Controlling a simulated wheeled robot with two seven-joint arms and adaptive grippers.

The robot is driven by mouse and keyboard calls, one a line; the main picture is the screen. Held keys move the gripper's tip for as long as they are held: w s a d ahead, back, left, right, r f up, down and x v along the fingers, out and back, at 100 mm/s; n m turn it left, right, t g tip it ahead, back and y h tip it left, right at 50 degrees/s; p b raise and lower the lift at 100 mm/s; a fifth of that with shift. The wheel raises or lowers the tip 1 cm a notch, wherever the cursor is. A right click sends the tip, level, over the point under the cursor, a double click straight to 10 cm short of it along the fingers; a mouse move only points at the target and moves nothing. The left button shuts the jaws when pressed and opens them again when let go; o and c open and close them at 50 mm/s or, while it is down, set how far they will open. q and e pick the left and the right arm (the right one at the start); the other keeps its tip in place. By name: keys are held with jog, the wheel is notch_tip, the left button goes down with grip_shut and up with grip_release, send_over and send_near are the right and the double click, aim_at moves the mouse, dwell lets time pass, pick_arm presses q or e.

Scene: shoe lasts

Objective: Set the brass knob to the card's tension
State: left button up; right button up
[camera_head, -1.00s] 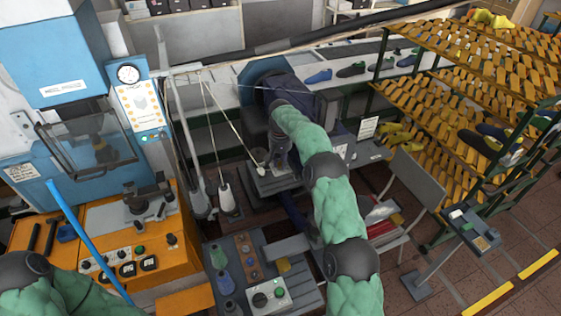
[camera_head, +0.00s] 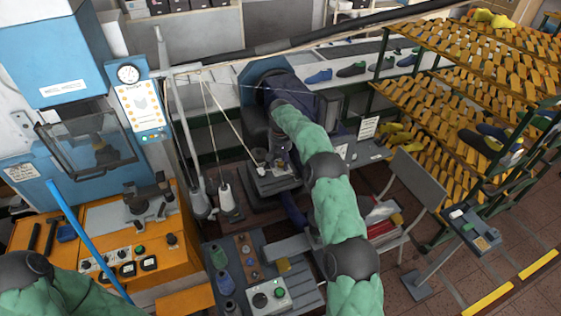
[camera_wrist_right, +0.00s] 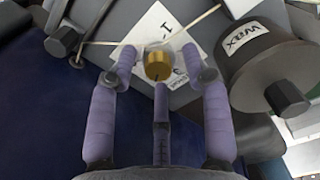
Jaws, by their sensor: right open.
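The brass knob (camera_wrist_right: 158,66) shows in the right wrist view, a short round cylinder with a pale label or card (camera_wrist_right: 160,40) behind it. The card carries dark printed characters, partly hidden by the knob and fingers, so I cannot read its full value. My right gripper (camera_wrist_right: 160,68) is open, its lavender fingers spread on either side of the knob and a third finger below it. I cannot tell whether any finger touches the knob. In the head view my right gripper (camera_head: 278,157) is small, above the grey machine plate. My left gripper is out of view.
A dark cylinder marked WAX (camera_wrist_right: 250,58) stands close to the right of the fingers. Thin pale thread crosses near the knob. In the head view, a grey control box (camera_head: 270,296) is below, and an orange shoe rack (camera_head: 460,90) stands to the right.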

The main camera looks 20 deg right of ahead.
aim_at(281, 162)
notch_tip(281, 162, up, 12)
dwell(0.6)
dwell(0.5)
